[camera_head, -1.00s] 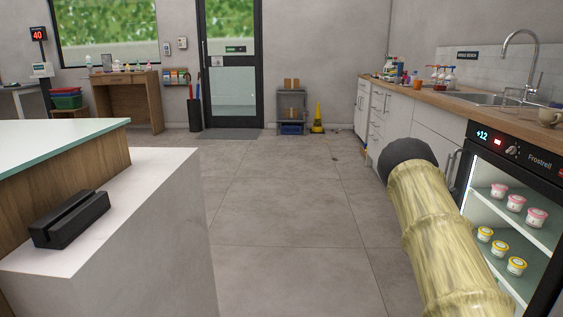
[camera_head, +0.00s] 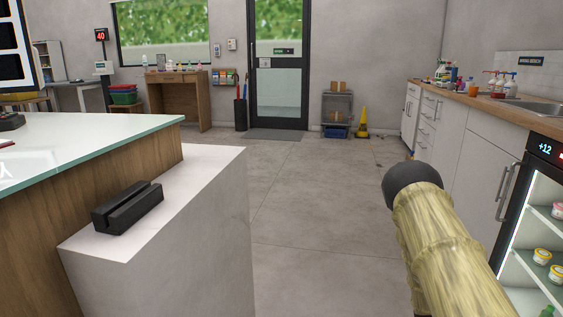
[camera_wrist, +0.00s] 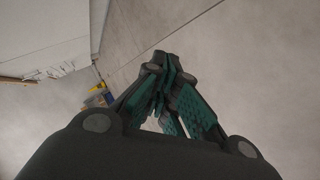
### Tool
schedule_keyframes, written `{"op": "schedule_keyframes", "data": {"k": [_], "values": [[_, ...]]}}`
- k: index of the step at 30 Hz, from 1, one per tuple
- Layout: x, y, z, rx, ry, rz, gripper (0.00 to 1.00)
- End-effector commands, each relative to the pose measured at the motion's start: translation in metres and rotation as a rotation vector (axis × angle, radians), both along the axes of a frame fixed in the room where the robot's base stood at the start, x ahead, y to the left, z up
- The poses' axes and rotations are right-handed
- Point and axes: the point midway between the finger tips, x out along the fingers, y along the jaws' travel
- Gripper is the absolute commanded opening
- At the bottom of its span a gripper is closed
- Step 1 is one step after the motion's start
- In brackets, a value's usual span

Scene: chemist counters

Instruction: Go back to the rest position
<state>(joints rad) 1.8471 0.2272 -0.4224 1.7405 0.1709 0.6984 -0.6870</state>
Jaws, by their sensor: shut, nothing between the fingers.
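My gripper (camera_wrist: 162,68) shows in the wrist view with its dark, green-padded fingers together at the tips and nothing between them. It hangs over bare grey floor. In the head view my arm reaches forward at the lower right, and the gripper itself does not show there.
A counter with a pale top (camera_head: 85,140) and a white ledge bearing a black card reader (camera_head: 128,208) stand close on the left. A lit fridge (camera_head: 535,220) and white cabinets (camera_head: 466,150) line the right. The tiled floor (camera_head: 310,200) between is clear towards the door (camera_head: 278,65).

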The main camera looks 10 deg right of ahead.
Motion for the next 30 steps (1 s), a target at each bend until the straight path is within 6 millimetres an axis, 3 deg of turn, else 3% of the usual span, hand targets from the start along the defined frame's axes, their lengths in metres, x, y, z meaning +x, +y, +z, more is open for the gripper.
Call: {"op": "schedule_keyframes", "data": {"k": [1, 6, 15, 24, 30], "values": [[-0.015, 0.022, -0.015, 0.041, 0.020, -0.007, 0.00], [-0.067, 0.095, -0.057, 0.183, 0.074, -0.044, 0.00], [-0.175, 0.223, -0.103, 0.413, 0.202, -0.123, 0.00], [-0.298, 0.339, -0.110, 0.610, 0.361, -0.224, 0.00], [-0.361, 0.391, -0.098, 0.695, 0.452, -0.282, 0.00]]}}
